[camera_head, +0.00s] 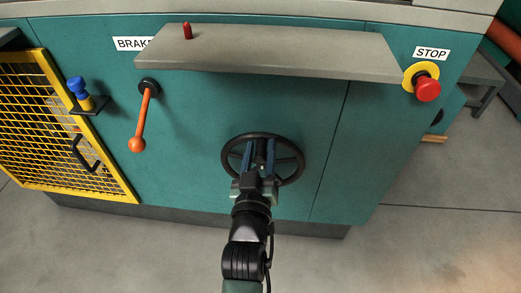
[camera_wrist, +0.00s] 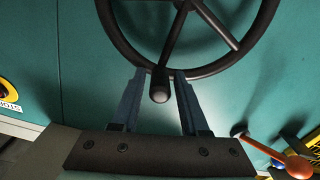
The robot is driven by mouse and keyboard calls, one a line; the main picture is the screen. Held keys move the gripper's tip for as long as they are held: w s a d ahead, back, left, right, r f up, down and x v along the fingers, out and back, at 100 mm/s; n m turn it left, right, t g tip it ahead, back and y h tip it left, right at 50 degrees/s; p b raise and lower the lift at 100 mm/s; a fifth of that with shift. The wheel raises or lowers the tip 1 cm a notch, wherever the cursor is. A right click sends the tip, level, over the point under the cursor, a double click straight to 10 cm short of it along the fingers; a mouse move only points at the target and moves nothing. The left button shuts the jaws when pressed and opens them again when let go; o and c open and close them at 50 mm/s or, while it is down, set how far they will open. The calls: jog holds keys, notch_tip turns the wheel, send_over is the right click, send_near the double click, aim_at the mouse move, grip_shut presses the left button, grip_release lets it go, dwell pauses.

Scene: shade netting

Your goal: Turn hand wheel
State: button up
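The black hand wheel (camera_head: 294,171) is mounted on the front of the teal machine, with a thick rim and spokes. It also shows at the top of the wrist view (camera_wrist: 254,38). A black handle knob (camera_wrist: 160,92) sticks out from its rim. My gripper (camera_head: 259,152) is in front of the wheel and covers part of it. In the wrist view my gripper's two blue fingers (camera_wrist: 161,80) stand apart, one on each side of the knob, with a visible gap on both sides. Whether the fingertips touch the rim is unclear.
A grey shelf (camera_head: 290,55) juts out above the wheel. An orange-knobbed brake lever (camera_head: 142,115) is to the left, beside a yellow mesh guard (camera_head: 45,130). A red stop button (camera_head: 427,88) is at upper right. The floor (camera_head: 430,240) in front is clear.

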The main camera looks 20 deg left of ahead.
grip_shut()
dwell(1.2)
